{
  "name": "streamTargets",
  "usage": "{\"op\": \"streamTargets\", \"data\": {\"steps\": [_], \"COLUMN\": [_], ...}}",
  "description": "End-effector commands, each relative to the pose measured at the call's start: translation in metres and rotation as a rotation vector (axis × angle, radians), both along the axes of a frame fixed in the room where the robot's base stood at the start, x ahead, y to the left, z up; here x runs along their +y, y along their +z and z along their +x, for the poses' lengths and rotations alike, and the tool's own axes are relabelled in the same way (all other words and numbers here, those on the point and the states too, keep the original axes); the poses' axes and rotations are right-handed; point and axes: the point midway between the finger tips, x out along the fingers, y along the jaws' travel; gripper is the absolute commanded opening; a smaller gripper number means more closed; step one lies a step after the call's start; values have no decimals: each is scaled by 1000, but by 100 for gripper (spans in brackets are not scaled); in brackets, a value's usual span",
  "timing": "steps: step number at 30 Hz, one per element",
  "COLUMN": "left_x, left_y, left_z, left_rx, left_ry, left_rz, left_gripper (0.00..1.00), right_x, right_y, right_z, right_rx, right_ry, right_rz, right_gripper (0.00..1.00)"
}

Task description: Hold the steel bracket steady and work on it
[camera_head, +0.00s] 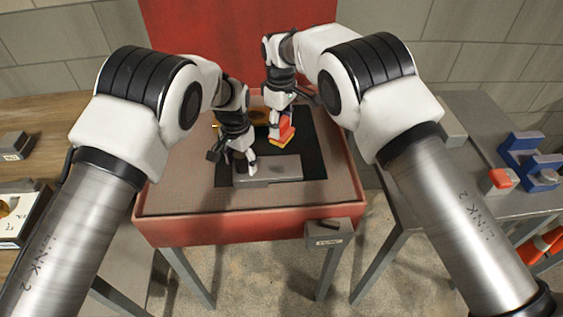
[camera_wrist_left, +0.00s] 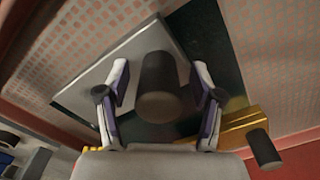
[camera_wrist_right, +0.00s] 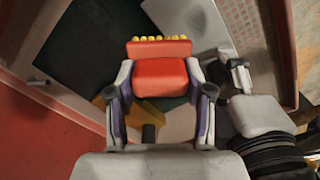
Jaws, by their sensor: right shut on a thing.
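The grey steel bracket (camera_head: 285,168) lies flat on the black mat in the head view; its plate also shows in the left wrist view (camera_wrist_left: 105,72). A dark upright cylinder (camera_wrist_left: 160,85) stands at the bracket. My left gripper (camera_head: 246,172) is over the bracket's left end, its fingers on both sides of the cylinder with narrow gaps showing. My right gripper (camera_head: 281,133) is shut on a red block-shaped tool (camera_wrist_right: 160,76) with yellow bristle-like tips, held above the mat behind the bracket. I cannot tell whether the tips touch anything.
The red-framed bench (camera_head: 200,231) has a perforated top around the black mat (camera_head: 313,155). A yellow bar (camera_wrist_left: 238,118) with a dark knob lies behind the left gripper. A right side table (camera_head: 455,185) holds blue and red parts. A wooden table (camera_head: 60,115) stands left.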

Motion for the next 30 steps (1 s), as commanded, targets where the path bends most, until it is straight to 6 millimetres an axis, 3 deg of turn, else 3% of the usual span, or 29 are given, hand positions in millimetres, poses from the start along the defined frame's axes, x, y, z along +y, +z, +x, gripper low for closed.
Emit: {"op": "streamTargets", "data": {"steps": [4, 7, 18, 22, 30], "left_x": [0, 0, 0, 0, 0], "left_y": [6, 20, 106, 118, 119], "left_z": [1, 1, 2, 2, 2], "left_rx": [-1, -4, -1, 1, 1], "left_ry": [0, 0, 0, 0, 0], "left_rz": [0, 0, 0, 1, 0], "left_gripper": [66, 66, 66, 66, 66], "right_x": [0, 0, 0, 0, 0], "right_y": [0, 1, 0, 0, 0], "right_z": [0, 0, 0, 0, 0], "right_rx": [0, 0, 0, 0, 0], "right_ry": [0, 0, 0, 0, 0], "right_rz": [0, 0, 0, 0, 0], "right_gripper": [24, 24, 24, 24, 24]}}
